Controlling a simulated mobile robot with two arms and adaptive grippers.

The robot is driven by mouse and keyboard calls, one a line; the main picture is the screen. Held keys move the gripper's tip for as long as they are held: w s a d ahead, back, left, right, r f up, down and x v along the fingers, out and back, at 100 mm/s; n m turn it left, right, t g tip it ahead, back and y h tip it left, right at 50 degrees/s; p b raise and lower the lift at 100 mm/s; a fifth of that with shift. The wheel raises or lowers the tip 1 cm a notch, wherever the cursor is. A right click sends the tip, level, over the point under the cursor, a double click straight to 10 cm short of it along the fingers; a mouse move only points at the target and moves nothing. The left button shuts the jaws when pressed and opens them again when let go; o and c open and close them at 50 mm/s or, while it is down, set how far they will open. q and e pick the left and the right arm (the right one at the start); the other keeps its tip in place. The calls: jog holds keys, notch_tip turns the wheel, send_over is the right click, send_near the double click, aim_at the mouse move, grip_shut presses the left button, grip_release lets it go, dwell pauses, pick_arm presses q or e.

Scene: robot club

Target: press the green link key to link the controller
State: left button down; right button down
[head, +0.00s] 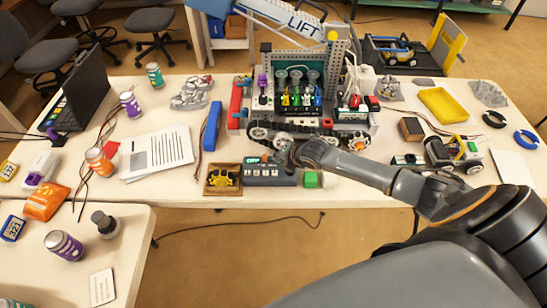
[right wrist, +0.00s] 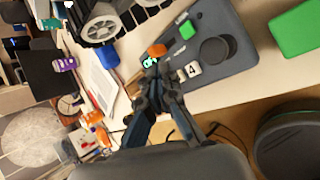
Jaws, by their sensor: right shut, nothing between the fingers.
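The dark grey controller (head: 270,176) lies near the front edge of the table, below the tracked robot. In the right wrist view the controller (right wrist: 238,66) shows a green link key (right wrist: 187,29), an orange knob (right wrist: 157,50), a white key marked 4 (right wrist: 192,70) and a round black pad (right wrist: 214,50). My right gripper (head: 275,156) reaches in over the controller's back edge. Its fingertips (right wrist: 152,78) are shut and empty, near the orange knob and small lit display, and apart from the green key in the picture. My left gripper is out of view.
A green block (head: 311,180) lies just right of the controller; a wooden tray with a yellow part (head: 222,179) stands at its left. The tracked robot (head: 300,115) stands close behind. Papers (head: 157,152) lie further left. The table's front edge is close.

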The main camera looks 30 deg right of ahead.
jog(key=w+d+r+n, duration=0.3)
jog(key=r, duration=0.1)
jog(key=shift+w+d+r+t, duration=0.15)
jog(key=shift+d+r+t, duration=0.05)
jog(key=shift+d+t, duration=0.2)
jog(key=shift+f, duration=0.1)
notch_tip(320, 180, down, 7)
jog(key=b, duration=0.6)
jog(key=shift+f+b, duration=0.65)
jog(key=shift+f, duration=0.15)
jog(key=shift+f, duration=0.15)
dwell(0.3)
jog(key=shift+f+b, duration=0.25)
jog(key=shift+b, duration=0.05)
